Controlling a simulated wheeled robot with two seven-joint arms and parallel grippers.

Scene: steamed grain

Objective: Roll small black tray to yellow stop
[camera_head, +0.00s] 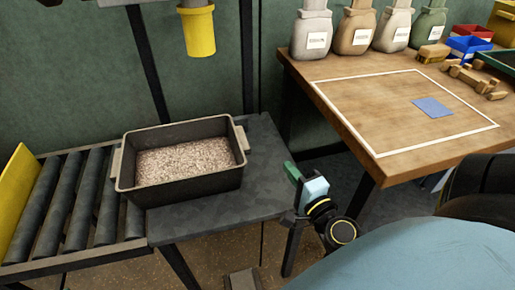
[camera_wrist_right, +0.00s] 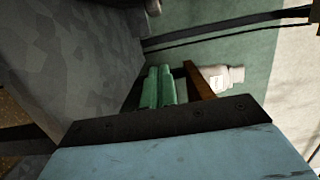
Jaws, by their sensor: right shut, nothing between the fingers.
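The small black tray (camera_head: 185,193), filled with pale grain, sits in the head view partly on the dark grey table (camera_head: 262,150) and partly over the right end of the roller conveyor (camera_head: 75,205). The yellow stop (camera_head: 18,190) stands at the conveyor's left end, with bare rollers between it and the tray. My right gripper (camera_head: 291,171) is at the table's right edge, to the right of the tray and apart from it. Its green fingers (camera_wrist_right: 158,87) are shut and empty in the right wrist view. My left gripper is not in view.
A yellow spout (camera_head: 198,32) hangs above and behind the tray. A wooden workbench (camera_head: 350,90) at right holds several sacks (camera_head: 355,30), a blue pad (camera_head: 432,107), and red and blue bins (camera_head: 468,45). A gap separates the bench from the grey table.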

